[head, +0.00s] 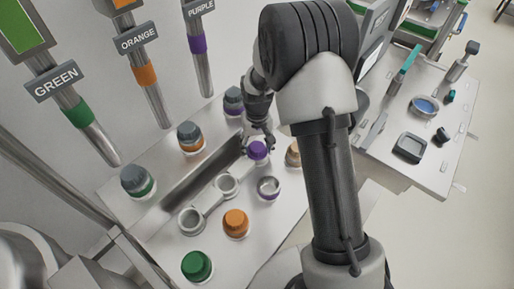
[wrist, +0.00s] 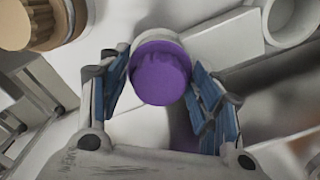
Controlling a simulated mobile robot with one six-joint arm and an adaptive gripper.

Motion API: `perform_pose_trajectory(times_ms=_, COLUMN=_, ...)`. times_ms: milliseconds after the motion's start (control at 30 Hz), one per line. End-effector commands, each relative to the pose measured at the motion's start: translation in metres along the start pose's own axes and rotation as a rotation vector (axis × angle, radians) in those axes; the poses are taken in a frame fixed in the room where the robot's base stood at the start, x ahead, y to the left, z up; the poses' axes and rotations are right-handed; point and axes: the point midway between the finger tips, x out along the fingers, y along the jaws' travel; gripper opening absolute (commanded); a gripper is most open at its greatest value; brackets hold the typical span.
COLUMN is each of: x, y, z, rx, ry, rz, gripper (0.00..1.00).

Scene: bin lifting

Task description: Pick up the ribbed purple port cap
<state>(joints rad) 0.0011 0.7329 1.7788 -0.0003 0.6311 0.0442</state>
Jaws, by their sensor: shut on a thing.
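The ribbed purple port cap (head: 257,150) is held at the end of my gripper (head: 263,136), over the pale station panel. In the wrist view the purple cap (wrist: 160,77) sits between the two blue finger pads, one on each side, with a whitish rim showing behind it. My gripper (wrist: 164,84) is shut on it. A round port with a purple ring (head: 268,188) stands uncovered just below the cap in the head view. How high the cap is above the panel is hard to tell.
An orange cap (head: 236,222) and a green cap (head: 197,265) stand on the panel. Grey-topped fittings with purple (head: 233,100), orange (head: 190,135) and green (head: 137,180) bands line the back. A tan cap (head: 293,153) is beside my arm. A side table (head: 440,170) holds several parts.

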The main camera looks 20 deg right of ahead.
Motion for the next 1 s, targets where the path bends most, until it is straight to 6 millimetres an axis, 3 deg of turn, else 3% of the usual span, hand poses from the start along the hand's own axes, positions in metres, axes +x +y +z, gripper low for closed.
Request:
perform_pose_trajectory(times_ms=267, x=-0.037, y=0.000, z=-0.001, rx=0.000, ry=0.005, rz=0.000, gripper=0.26)
perform_pose_trajectory(times_ms=700, x=-0.136, y=0.000, z=-0.001, rx=0.000, ry=0.006, rz=0.000, gripper=0.26)
perform_pose_trajectory(times_ms=1000, x=-0.182, y=0.000, z=-0.001, rx=0.000, ry=0.004, rz=0.000, gripper=0.26)
